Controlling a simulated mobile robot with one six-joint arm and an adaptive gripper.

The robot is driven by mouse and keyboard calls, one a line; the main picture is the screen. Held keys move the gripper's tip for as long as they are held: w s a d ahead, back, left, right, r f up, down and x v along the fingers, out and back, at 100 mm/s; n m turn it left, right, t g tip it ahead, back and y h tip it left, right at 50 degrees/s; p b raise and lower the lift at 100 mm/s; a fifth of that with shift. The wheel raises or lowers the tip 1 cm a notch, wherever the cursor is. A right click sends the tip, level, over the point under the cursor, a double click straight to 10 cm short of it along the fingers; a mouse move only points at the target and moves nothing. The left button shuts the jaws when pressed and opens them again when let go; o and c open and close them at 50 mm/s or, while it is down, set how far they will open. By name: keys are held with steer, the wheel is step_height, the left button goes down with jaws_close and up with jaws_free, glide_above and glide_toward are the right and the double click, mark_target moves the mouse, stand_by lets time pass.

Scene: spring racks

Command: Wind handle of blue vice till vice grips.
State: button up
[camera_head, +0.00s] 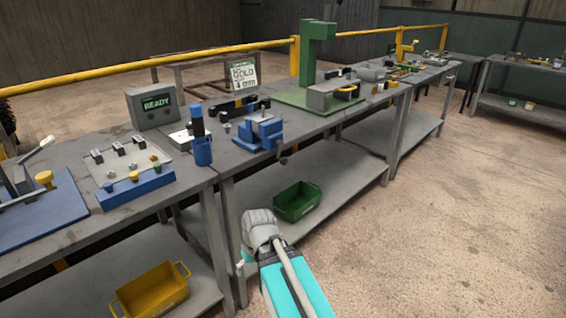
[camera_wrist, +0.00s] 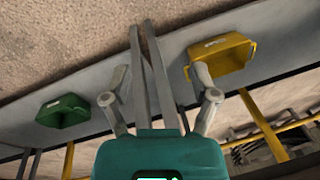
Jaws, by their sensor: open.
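The blue vice (camera_head: 262,130) sits on the workbench top near its front edge, in the middle of the head view. A small dark handle (camera_head: 283,159) shows at its front, hanging past the bench edge. How far apart the vice jaws are is too small to tell. In the wrist view my gripper (camera_wrist: 163,84) is open, with nothing between its fingers. My teal arm (camera_head: 290,285) is in the lower middle of the head view, below and in front of the vice and apart from it. The vice is not in the wrist view.
A green bin (camera_head: 297,207) and a yellow bin (camera_head: 150,292) stand on the lower shelves; both also show in the wrist view. A green press (camera_head: 314,60) stands to the right. The floor at right is clear.

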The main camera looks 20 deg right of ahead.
steer(key=w+d+r+n+t+y, duration=0.1)
steer(key=w+d+r+t+y, duration=0.25)
steer(key=w, duration=0.25)
steer(key=t, duration=1.3)
glide_toward(285, 162)
steer(key=s+d, duration=0.2)
steer(key=s, duration=0.1)
steer(key=shift+w+a+y, duration=0.1)
steer(key=shift+a+y, duration=0.05)
steer(key=shift+y, duration=0.2)
steer(key=shift+w, duration=0.1)
steer(key=x, duration=1.3)
steer(key=shift+w+a+f, duration=0.1)
steer(key=shift+w+f, duration=0.15)
steer(key=shift+w, duration=0.1)
jaws_close()
